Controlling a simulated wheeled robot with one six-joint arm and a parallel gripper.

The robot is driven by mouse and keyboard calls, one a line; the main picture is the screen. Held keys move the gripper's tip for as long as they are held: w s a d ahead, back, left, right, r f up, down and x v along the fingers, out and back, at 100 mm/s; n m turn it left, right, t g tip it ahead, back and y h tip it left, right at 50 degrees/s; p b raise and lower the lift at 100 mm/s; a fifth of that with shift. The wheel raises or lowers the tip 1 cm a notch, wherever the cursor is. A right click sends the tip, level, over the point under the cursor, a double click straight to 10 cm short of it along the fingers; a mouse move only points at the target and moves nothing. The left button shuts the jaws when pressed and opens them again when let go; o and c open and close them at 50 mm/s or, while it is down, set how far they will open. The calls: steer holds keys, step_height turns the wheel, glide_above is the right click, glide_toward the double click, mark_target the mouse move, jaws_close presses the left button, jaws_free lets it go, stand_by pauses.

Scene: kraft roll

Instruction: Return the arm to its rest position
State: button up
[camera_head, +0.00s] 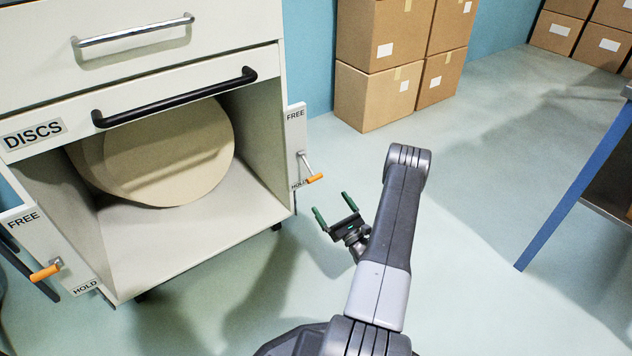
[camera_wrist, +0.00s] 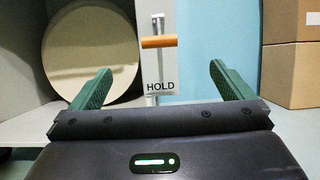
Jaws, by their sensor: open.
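My gripper (camera_head: 333,211) is open and empty, with green fingers, in the middle of the head view. It hangs over the floor, just right of the cabinet and a little below the right lever. In the wrist view its two fingers (camera_wrist: 160,88) are spread wide with nothing between them. My arm is bent, reaching up from the bottom of the head view and folding back toward the cabinet. The right lever (camera_head: 315,178) has an orange grip and sits near the HOLD end of its plate. It shows ahead of the fingers in the wrist view (camera_wrist: 159,42), apart from them.
The white cabinet (camera_head: 271,120) marked DISCS holds large tan discs (camera_head: 170,155) in its open bay. A left lever (camera_head: 46,272) has an orange grip. Cardboard boxes (camera_head: 373,98) stand behind. A blue-legged table (camera_head: 575,200) is at right. Floor between is clear.

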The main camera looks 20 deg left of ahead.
steer(key=v, duration=0.9)
steer(key=shift+s+d, duration=0.15)
steer(key=shift+d, duration=0.05)
steer(key=shift+f, duration=0.1)
